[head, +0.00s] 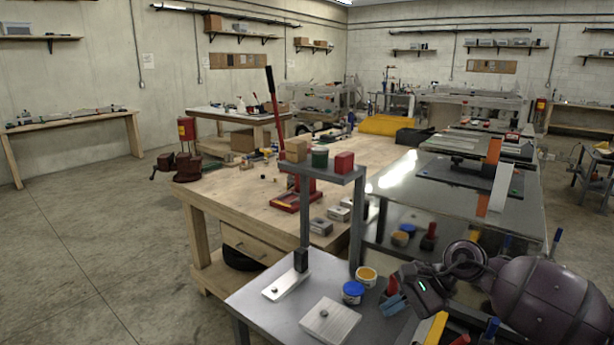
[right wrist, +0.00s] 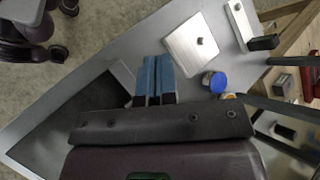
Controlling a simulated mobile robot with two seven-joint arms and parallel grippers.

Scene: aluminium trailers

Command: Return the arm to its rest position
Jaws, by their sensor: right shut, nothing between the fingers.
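My right arm (head: 540,298) comes in from the lower right in the head view, bent over the grey metal table (head: 278,310). My right gripper (head: 390,306) is above the table's right part, beside the small pots. In the right wrist view its blue fingers (right wrist: 155,66) lie side by side, shut and empty, with the table (right wrist: 110,45) beneath. Whether the fingertips touch the table cannot be told. My left gripper is not in view.
Near the gripper are a blue-labelled pot (head: 353,292), a yellow pot (head: 366,276) and a metal plate with a knob (head: 330,320). A raised shelf on a post (head: 305,215) carries several small items. A wooden workbench (head: 235,195) stands behind.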

